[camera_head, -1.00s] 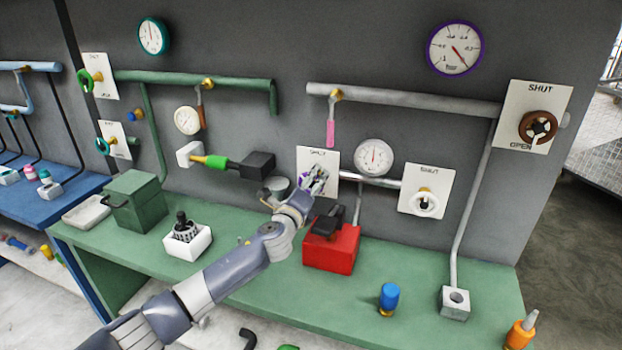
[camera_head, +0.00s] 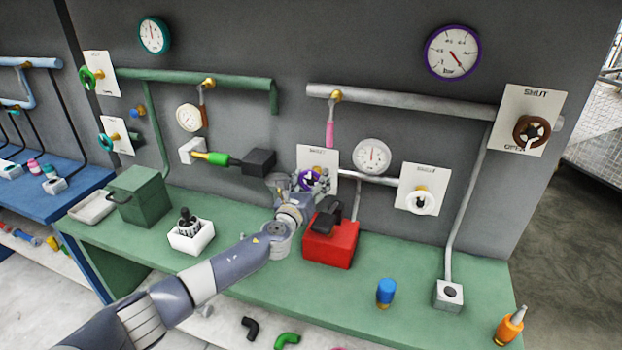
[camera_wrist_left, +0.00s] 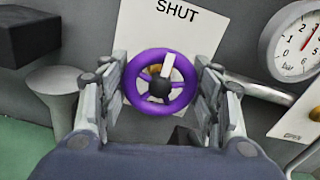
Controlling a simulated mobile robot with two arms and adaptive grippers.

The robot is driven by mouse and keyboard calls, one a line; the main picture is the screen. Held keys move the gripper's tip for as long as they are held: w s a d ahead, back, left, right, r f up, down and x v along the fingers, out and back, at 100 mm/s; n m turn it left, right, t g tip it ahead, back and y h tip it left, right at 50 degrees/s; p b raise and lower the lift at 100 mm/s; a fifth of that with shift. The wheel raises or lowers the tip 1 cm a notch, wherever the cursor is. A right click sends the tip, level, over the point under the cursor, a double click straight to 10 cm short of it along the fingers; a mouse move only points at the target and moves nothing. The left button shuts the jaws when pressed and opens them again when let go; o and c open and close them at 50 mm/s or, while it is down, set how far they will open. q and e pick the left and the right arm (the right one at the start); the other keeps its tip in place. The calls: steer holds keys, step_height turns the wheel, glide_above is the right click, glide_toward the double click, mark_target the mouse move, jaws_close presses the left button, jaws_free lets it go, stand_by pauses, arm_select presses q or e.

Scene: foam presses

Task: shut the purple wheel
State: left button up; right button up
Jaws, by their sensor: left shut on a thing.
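The purple wheel (camera_head: 322,182) is on a white plate (camera_head: 329,155) on the grey wall, behind the red press. In the left wrist view the purple wheel (camera_wrist_left: 133,91) is face-on, with a dark hub and a white pointer. The pointer aims up and slightly right, toward the word SHUT on the plate (camera_wrist_left: 200,30). My left gripper (camera_wrist_left: 163,88) has one finger on each side of the wheel and is shut on its rim. In the head view my left gripper (camera_head: 306,186) partly covers the wheel. My right gripper is not in view.
The red press (camera_head: 331,245) stands close to the right of my left wrist. A grey funnel (camera_wrist_left: 55,85) is left of the fingers. A white gauge (camera_head: 372,156), a white wheel (camera_head: 421,202) and a brown wheel (camera_head: 531,131) are to the right. A blue-capped bottle (camera_head: 385,292) stands on the green bench (camera_head: 420,265).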

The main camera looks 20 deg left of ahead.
arm_select(q)
steer(key=shift+r+m, duration=0.1)
steer(key=shift+m, duration=0.2)
steer(key=o, duration=1.1)
steer(key=shift+s, duration=0.1)
steer(key=s, duration=1.1)
steer(key=shift+s+a, duration=0.25)
steer(key=shift+s, duration=0.15)
steer(key=shift+f, duration=0.2)
